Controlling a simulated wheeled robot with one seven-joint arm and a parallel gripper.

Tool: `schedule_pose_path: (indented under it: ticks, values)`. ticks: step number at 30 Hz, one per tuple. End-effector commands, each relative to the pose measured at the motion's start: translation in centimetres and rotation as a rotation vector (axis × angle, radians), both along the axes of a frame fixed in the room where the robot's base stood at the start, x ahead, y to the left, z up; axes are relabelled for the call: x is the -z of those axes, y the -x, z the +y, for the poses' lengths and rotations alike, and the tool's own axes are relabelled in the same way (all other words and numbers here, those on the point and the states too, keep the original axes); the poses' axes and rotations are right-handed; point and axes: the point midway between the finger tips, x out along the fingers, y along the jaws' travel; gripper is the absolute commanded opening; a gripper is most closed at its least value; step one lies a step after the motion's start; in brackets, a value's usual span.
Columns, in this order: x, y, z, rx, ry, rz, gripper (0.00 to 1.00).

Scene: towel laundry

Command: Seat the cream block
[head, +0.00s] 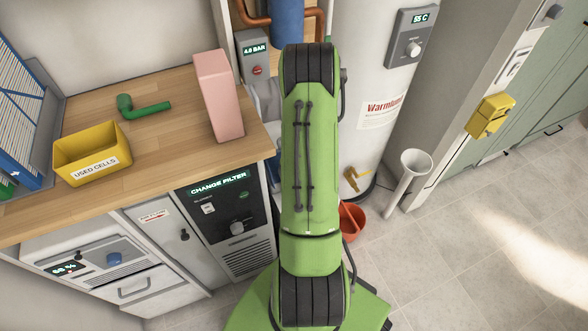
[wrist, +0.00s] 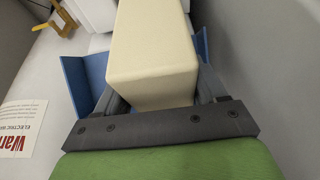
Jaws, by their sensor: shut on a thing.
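The cream block (wrist: 158,62) fills the upper middle of the wrist view, a plain box with rounded edges. My gripper (wrist: 138,75) is shut on it, with a blue finger at either side of the block. The block's far end runs out of the top of the wrist view, so I cannot tell whether it touches anything there. In the head view my green arm covers the gripper and the block. No seat for the block can be made out in either view.
A white tank (head: 370,70) stands beside my arm. A pink block (head: 219,95), green pipe piece (head: 145,108) and yellow USED CELLS bin (head: 92,153) are on the wooden counter (head: 190,165). A red bucket (head: 352,220) and white funnel (head: 412,165) are low down. Floor at right is clear.

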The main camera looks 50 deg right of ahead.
Motion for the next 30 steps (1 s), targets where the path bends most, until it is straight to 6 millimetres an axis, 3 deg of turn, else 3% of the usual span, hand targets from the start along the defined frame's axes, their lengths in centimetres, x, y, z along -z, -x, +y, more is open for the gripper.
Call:
schedule_pose_path:
  ticks: [22,30]
  values:
    - [2.5,-0.2,-0.1,-0.001,0.005,-0.005,0.0]
    - [2.6,-0.2,-0.1,-0.001,0.005,-0.006,0.0]
